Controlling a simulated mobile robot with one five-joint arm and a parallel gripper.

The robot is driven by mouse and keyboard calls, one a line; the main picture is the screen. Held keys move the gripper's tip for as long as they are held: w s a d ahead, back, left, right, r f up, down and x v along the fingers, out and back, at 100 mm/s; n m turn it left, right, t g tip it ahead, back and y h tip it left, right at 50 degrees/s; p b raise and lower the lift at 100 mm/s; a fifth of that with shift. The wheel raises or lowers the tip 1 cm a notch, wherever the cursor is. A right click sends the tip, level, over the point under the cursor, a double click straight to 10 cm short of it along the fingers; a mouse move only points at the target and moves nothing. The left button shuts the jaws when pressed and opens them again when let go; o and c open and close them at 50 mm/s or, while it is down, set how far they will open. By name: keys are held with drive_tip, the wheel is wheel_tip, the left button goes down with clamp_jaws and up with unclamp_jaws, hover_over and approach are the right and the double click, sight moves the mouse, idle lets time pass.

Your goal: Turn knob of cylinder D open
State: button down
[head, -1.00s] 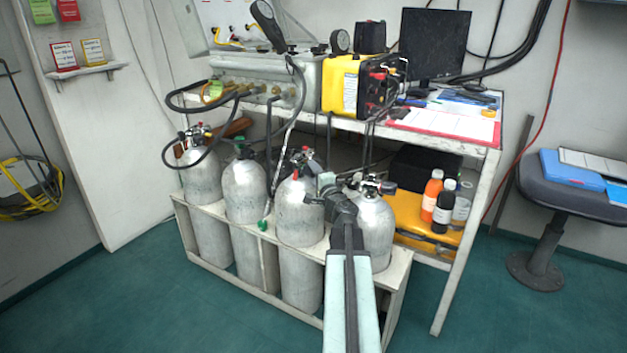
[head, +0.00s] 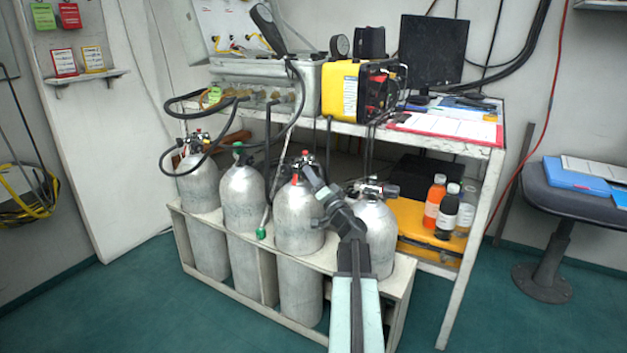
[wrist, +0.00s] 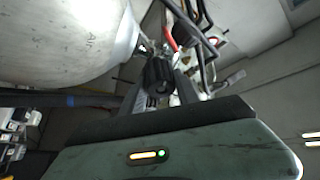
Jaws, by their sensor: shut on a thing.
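Several grey cylinders stand upright in a white rack. I cannot read a letter on any of them, so I cannot tell which is D. My gripper (head: 308,174) is at the valve of the third cylinder from the left (head: 297,215). In the wrist view my gripper (wrist: 158,85) is shut on a black ribbed knob (wrist: 158,72), with a finger on each side. A pale cylinder body (wrist: 65,40) fills the upper left there. The rightmost cylinder (head: 378,232) stands partly behind my arm. How far the knob is turned does not show.
The white rack (head: 260,285) holds the cylinders below the bench. Black hoses (head: 205,160) loop from the panel (head: 235,75) to the left cylinder. Bottles (head: 446,212) stand on a yellow case (head: 420,240) at the right. The floor in front is clear.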

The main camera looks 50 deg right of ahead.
drive_tip(key=shift+a, duration=0.1)
idle(0.4)
drive_tip(key=c, duration=0.9)
unclamp_jaws()
